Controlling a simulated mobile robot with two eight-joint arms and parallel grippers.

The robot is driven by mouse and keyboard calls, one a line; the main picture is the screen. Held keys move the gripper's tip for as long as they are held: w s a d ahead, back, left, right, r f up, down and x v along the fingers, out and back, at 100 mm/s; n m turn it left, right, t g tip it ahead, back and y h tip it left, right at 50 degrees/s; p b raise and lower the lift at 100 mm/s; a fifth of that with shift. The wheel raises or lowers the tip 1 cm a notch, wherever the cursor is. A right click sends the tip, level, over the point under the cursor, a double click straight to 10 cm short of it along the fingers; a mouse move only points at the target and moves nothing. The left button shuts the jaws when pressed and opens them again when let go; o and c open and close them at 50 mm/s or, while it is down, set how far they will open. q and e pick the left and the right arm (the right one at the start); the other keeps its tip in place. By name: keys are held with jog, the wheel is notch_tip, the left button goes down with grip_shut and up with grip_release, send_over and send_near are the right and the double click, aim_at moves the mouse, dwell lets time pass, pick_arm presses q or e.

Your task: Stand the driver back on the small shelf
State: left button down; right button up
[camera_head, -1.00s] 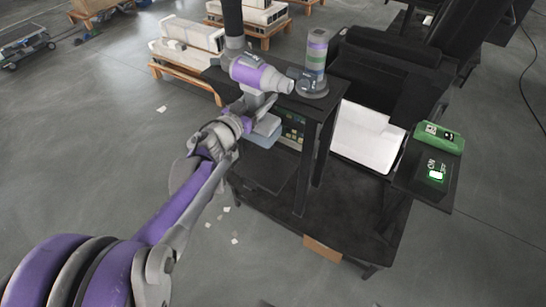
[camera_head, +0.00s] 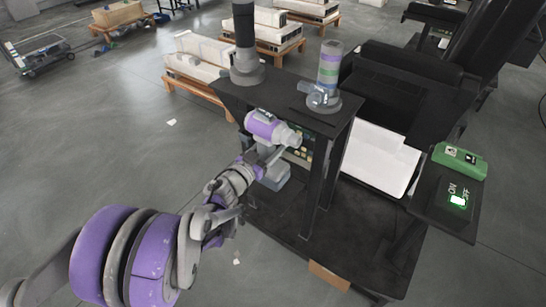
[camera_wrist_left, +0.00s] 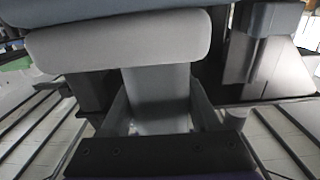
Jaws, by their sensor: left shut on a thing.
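The driver (camera_head: 263,124) is purple and grey, with a grey battery block (camera_head: 272,176) at its foot. It is upright, its nose pointing right. My left gripper (camera_head: 257,160) is shut on its handle. In the wrist view the grey handle (camera_wrist_left: 160,92) stands between the fingers, with the pale battery block (camera_wrist_left: 115,42) across the top. The small dark shelf (camera_head: 275,202) lies below the battery under the bench top. I cannot tell whether the battery touches it. My right gripper is not in view.
On the dark bench top (camera_head: 285,88) stand a black post (camera_head: 244,40) with a grey base and a banded cylinder (camera_head: 329,65). A panel with buttons (camera_head: 302,152) is behind the driver's nose. A white panel (camera_head: 378,158) and an ON/OFF box (camera_head: 455,200) are right.

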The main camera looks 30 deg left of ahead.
pick_arm(q)
jog(key=shift+f+b, duration=0.7)
jog(key=shift+f, duration=1.45)
jog(key=shift+f, duration=0.15)
jog(key=shift+c, duration=0.6)
grip_release()
